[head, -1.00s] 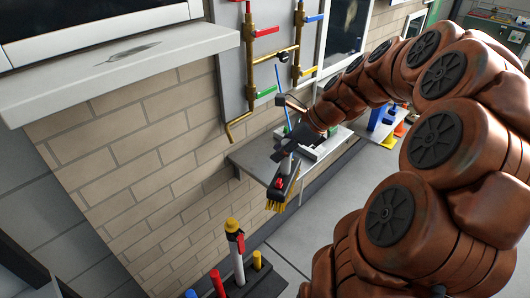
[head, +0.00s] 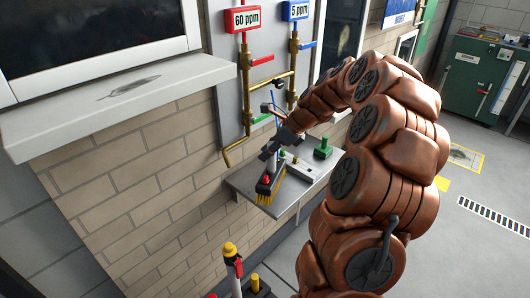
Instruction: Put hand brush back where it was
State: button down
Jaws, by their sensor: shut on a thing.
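The hand brush (head: 264,189) has a dark body, a red spot and yellow bristles pointing down. It shows at the left end of a grey wall shelf (head: 299,192), with its bristles by the shelf's front edge. I cannot tell whether it touches the shelf. My gripper (head: 270,151) reaches in from the right, just above the brush, and is shut on its upper part. The fingertips are small and partly hidden in this view.
A pale box (head: 305,168) and a green item (head: 323,149) stand on the shelf, right of the brush. Brass pipes (head: 245,92) with red and blue valve handles run above it. A stand with a yellow-topped post (head: 231,250) is at the bottom. Open floor lies right.

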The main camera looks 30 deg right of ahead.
jog(key=shift+w+d+f+p, duration=0.3)
jog(key=shift+w+f+p, duration=0.1)
jog(key=shift+w+f, duration=0.5)
jog(key=shift+w+d+f+p, duration=0.35)
jog(key=shift+w+f, duration=0.4)
jog(key=shift+f, duration=0.35)
jog(key=c, duration=0.9)
grip_release()
